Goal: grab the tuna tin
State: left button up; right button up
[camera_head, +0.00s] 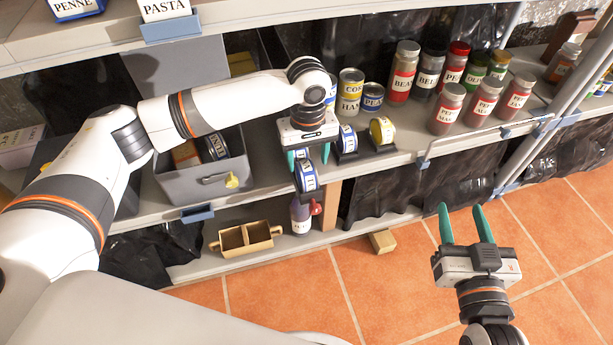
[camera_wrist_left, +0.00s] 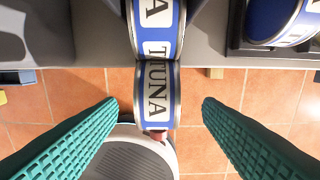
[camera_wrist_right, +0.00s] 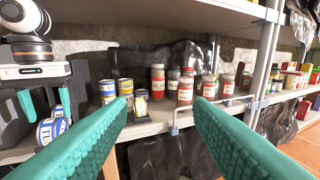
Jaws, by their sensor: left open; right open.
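The tuna tin (camera_head: 306,176), with a blue and white label, lies on its side at the shelf's front edge. In the left wrist view the tin reading TUNA (camera_wrist_left: 157,95) is between the two teal fingers, with a gap on each side. A similar tin (camera_wrist_left: 157,28) stands directly behind it. My left gripper (camera_head: 309,157) is open, pointing down over the tuna tin. The tin also shows in the right wrist view (camera_wrist_right: 52,130). My right gripper (camera_head: 462,222) is open and empty over the floor, away from the shelf.
A grey bin (camera_head: 205,175) holding tins stands left of the tuna tin. Other tins in dark holders, including a yellow one (camera_head: 382,130), stand close on its right. Several jars (camera_head: 402,72) stand farther right. A wooden caddy (camera_head: 245,238) is below. The tiled floor in front is open.

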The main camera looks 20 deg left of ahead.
aim_at(306, 166)
pick_arm(q)
notch_tip(306, 166, down, 4)
jog(key=shift+a+r+b, duration=0.1)
jog(key=shift+r+b, duration=0.15)
jog(key=shift+b, duration=0.55)
jog(key=shift+f, duration=0.2)
pick_arm(e)
notch_tip(306, 166, up, 7)
jog(key=s+t+y, duration=0.1)
jog(key=t+y, duration=0.1)
jog(key=t, duration=0.3)
jog(key=shift+a, duration=0.45)
pick_arm(q)
jog(key=shift+c, duration=0.6)
pick_arm(e)
jog(key=shift+r, duration=0.1)
pick_arm(q)
jog(key=c, duration=1)
jog(key=shift+c, duration=0.2)
jog(key=shift+r, duration=0.15)
